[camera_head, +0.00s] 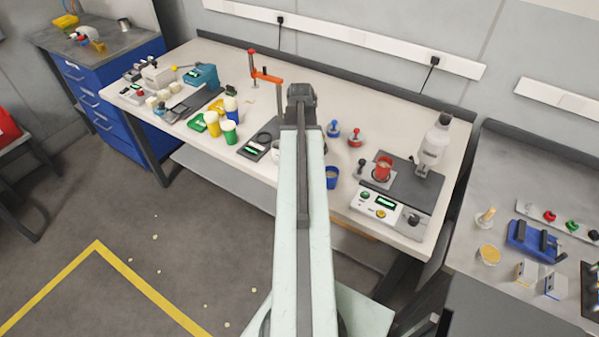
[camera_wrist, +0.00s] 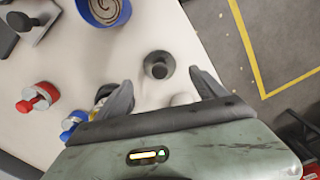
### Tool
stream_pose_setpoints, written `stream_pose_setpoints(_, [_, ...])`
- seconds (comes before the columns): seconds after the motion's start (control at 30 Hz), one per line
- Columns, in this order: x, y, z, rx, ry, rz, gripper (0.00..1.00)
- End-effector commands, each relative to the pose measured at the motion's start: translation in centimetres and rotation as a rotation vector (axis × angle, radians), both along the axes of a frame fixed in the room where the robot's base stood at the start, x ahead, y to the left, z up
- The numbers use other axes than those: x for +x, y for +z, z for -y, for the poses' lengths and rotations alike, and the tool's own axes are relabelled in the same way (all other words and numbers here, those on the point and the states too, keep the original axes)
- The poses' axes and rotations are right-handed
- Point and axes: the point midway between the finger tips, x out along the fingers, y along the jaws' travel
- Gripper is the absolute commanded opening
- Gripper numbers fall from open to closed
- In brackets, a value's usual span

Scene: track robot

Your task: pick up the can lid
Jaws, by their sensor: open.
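I cannot tell for sure which thing is the can lid. In the wrist view, a small grey round piece (camera_wrist: 158,65) with a dark hollow centre stands on the pale bench. A blue round holder (camera_wrist: 105,10) at the top edge has ringed, metallic-looking contents; its blue wall also shows in the head view (camera_head: 331,178). My gripper (camera_wrist: 160,78) is open, its two dark fingers on either side of the space just below the grey piece, with no contact visible. Nothing shows held. In the head view my arm hides the gripper and the grey piece.
A red-knobbed piece (camera_wrist: 38,97) and a blue-knobbed piece (camera_wrist: 72,124) stand to the left in the wrist view. A pale round object (camera_wrist: 182,100) is between the fingers. A machine with a red can (camera_head: 383,167) stands at right on the bench.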

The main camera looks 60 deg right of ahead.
Motion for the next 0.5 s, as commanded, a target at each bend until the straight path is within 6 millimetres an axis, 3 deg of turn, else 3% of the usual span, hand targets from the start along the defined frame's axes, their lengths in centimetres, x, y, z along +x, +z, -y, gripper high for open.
stream_pose_setpoints(0.23, [-0.3, -4.7, -0.3, 0.000, 0.001, 0.000, 0.80])
stream_pose_setpoints(0.5, [-0.2, -4.7, -0.3, 0.000, 0.002, 0.000, 0.80])
